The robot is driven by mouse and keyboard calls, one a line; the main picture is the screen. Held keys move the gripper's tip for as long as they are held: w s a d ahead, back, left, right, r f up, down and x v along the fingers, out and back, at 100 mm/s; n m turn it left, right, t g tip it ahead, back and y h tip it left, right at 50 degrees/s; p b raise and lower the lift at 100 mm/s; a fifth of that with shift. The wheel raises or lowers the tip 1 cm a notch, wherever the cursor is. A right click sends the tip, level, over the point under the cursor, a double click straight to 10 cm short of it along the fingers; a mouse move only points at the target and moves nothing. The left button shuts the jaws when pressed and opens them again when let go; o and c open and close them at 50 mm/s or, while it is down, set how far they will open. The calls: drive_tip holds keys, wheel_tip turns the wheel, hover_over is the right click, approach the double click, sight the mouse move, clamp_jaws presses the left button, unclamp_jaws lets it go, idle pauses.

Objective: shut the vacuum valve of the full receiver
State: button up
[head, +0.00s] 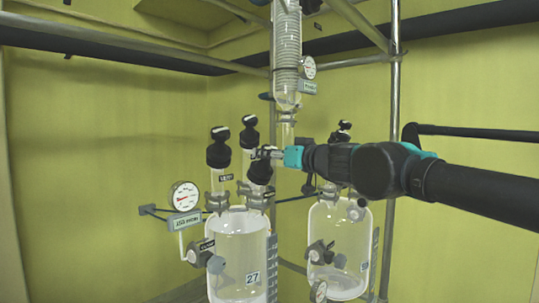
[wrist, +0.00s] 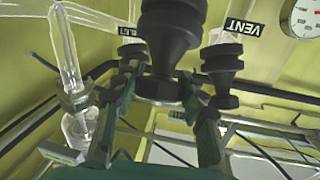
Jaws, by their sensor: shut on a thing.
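The left glass receiver (head: 230,255), marked 27, looks filled with clear liquid nearly to its shoulder. Several black-knobbed valves stand on its top. My gripper (head: 274,155) comes in from the right and is shut on the front-right black valve knob (head: 260,172). In the wrist view my gripper (wrist: 163,92) has one finger on each side of this black knob (wrist: 172,40), near its lower collar. Its own label is not visible. A neighbouring valve (wrist: 222,65) with a VENT label stands to its right, and another labelled valve (wrist: 132,55) to its left.
A second receiver (head: 338,250) stands to the right and looks emptier. A glass condenser column (head: 286,60) hangs above, between them. A round gauge (head: 185,195) sits left of the left receiver. A metal post (head: 393,100) and rails run close to my arm.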

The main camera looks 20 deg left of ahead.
drive_tip(key=shift+m+t+h, duration=0.3)
drive_tip(key=shift+m+t, duration=0.3)
drive_tip(key=shift+m, duration=0.1)
drive_tip(key=shift+a+r+m+t+h, duration=0.1)
drive_tip(key=shift+r+m+t+h, duration=0.25)
drive_tip(key=shift+m+t, duration=0.45)
drive_tip(key=shift+s+f+m+t+h, duration=0.1)
drive_tip(key=shift+f+m+t+h, duration=0.15)
drive_tip(key=shift+m+h, duration=0.35)
drive_tip(key=shift+f+m+t+h, duration=0.1)
drive_tip(key=shift+m+t+h, duration=0.3)
drive_tip(key=shift+m, duration=0.2)
drive_tip(key=m+t+h, duration=0.1)
drive_tip(key=m+h, duration=0.2)
drive_tip(key=m+t+h, duration=0.1)
drive_tip(key=m+h, duration=0.3)
drive_tip(key=shift+r+t, duration=0.1)
drive_tip(key=shift+t, duration=0.15)
drive_tip(key=m+g+h, duration=0.1)
drive_tip(key=m+h, duration=0.4)
drive_tip(key=shift+m+h, duration=0.35)
drive_tip(key=shift+m, duration=0.05)
drive_tip(key=m+g+h, duration=0.3)
drive_tip(key=m, duration=0.1)
drive_tip(key=shift+h, duration=0.4)
drive_tip(key=shift+m+g, duration=0.3)
drive_tip(key=shift+m, duration=0.1)
